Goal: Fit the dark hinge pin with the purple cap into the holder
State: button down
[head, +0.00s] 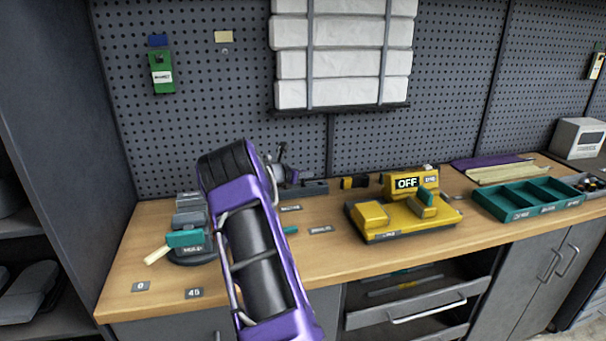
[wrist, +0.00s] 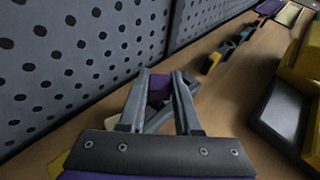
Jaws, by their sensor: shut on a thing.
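My gripper (wrist: 160,78) is shut on the purple cap (wrist: 158,88) of the hinge pin, which shows between its two grey fingers in the wrist view. The pin's dark shaft is hidden below the cap. In the head view my purple and black arm covers most of the gripper, and the pin cannot be made out. I cannot tell for sure which thing is the holder. A grey fixture with a teal block (head: 185,238) and a pale handle stands at the left of the bench, partly behind my arm.
A yellow machine (head: 385,222) with an OFF sign (head: 406,183) stands mid-bench. A teal divided tray (head: 528,199) lies to the right. The pegboard (head: 440,110) rises close behind the bench. Small label plates (head: 194,293) lie at the front left. A drawer (head: 420,300) below stands open.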

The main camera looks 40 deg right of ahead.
jog(key=shift+f+b, duration=0.45)
jog(key=shift+f, duration=0.2)
jog(key=c, duration=0.5)
grip_release()
jog(key=v, duration=1.7)
jog(key=shift+a+r, duration=0.1)
jog(key=shift+r, duration=0.1)
